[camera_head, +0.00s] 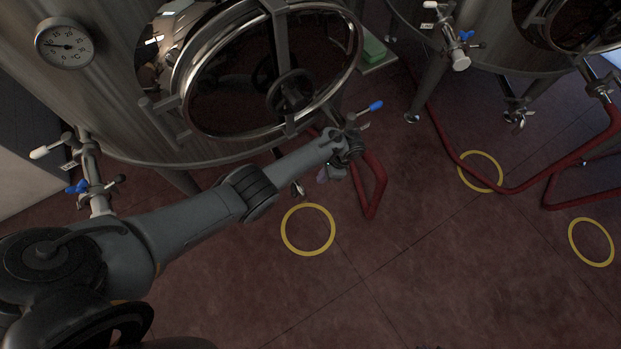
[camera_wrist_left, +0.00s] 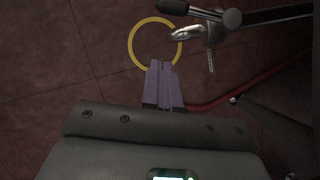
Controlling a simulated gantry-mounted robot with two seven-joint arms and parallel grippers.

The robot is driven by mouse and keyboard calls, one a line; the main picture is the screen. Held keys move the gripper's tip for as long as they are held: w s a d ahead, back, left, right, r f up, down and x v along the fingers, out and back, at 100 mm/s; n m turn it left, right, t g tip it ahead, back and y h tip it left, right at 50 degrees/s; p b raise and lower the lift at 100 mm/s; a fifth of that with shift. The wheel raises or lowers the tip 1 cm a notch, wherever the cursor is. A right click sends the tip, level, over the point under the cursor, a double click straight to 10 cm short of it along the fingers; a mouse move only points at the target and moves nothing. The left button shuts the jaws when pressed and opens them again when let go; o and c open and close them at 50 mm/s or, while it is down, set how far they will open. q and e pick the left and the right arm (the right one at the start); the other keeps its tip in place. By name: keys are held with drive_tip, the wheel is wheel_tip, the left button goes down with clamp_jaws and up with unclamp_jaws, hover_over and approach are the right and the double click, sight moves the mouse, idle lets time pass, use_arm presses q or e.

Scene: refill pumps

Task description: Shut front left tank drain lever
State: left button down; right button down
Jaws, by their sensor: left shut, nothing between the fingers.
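The front left tank (camera_head: 110,110) is a large steel vessel with a round hatch. Its drain outlet (camera_head: 298,188) hangs under the tank above a yellow floor ring, partly behind my arm. In the left wrist view the drain spout (camera_wrist_left: 190,33) is a bent metal fitting, and a black-tipped drain lever (camera_wrist_left: 172,6) shows at the top edge. My left gripper (camera_head: 322,176) is low beside the tank, to the right of the outlet. Its purple-grey fingers (camera_wrist_left: 162,68) are shut and empty, pointing toward the ring, apart from the spout. My right gripper is not in view.
A blue-handled valve (camera_head: 375,106) and red hose (camera_head: 371,190) are close to my left wrist. Another valve (camera_head: 90,175) is at the tank's left. The yellow ring (camera_head: 307,256) lies on open floor. A second tank (camera_head: 490,40) stands at the upper right.

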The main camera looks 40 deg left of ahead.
use_arm(q)
drive_tip(key=s+a+f+b, duration=0.2)
drive_tip(key=s+a+f, duration=0.2)
drive_tip(key=f, duration=0.3)
drive_tip(key=shift+s+a+b, duration=0.2)
drive_tip(key=shift+a+b, duration=0.15)
drive_tip(key=shift+a, duration=0.2)
drive_tip(key=shift+f, duration=0.1)
drive_tip(key=shift+a, duration=0.1)
